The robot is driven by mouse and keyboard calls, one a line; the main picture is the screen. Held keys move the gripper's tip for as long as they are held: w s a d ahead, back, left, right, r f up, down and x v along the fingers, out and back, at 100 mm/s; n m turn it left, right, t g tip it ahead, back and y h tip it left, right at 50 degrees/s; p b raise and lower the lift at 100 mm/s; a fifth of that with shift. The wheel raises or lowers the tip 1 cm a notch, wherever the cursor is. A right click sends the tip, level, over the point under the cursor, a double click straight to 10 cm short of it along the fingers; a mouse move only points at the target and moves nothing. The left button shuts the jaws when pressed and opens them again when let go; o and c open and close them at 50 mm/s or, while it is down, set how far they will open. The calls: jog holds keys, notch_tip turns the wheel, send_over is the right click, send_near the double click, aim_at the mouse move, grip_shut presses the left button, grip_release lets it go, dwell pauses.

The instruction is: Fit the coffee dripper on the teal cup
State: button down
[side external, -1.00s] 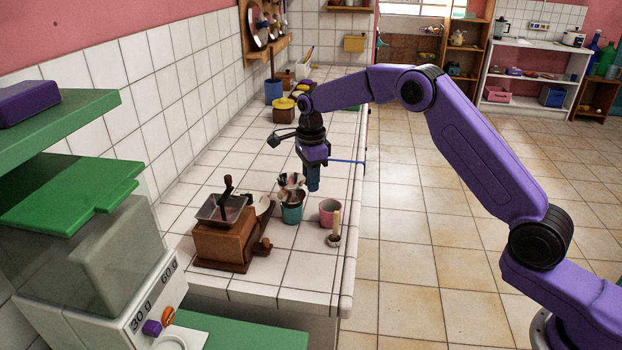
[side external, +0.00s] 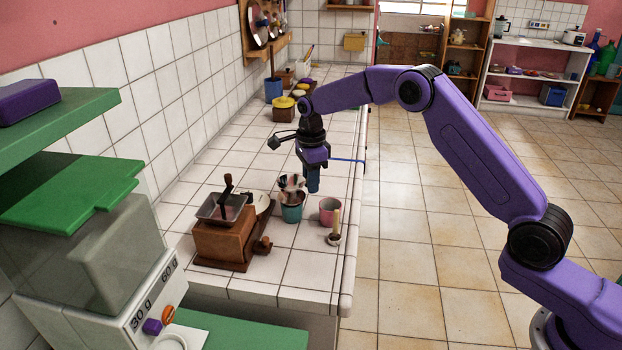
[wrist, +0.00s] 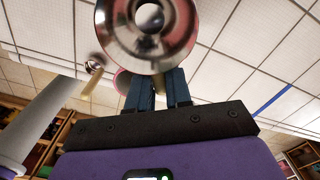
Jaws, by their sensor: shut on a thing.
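The shiny metal coffee dripper (side external: 291,183) is directly above the teal cup (side external: 292,213) in the side view. A dark band shows at the cup's mouth, and I cannot tell whether the dripper rests on the rim or hangs just over it. My gripper (side external: 313,188) points down at the dripper's right side and is shut on it. The teal cup is hidden there.
A wooden coffee grinder (side external: 223,238) stands to the left. The counter's right edge is near. Behind the gripper, the white tiles are mostly clear.

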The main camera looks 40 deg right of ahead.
jog(key=shift+f, duration=0.55)
dwell(1.3)
jog(key=c, duration=1)
grip_release()
jog(key=shift+o, duration=0.2)
jog(key=shift+r, duration=3.5)
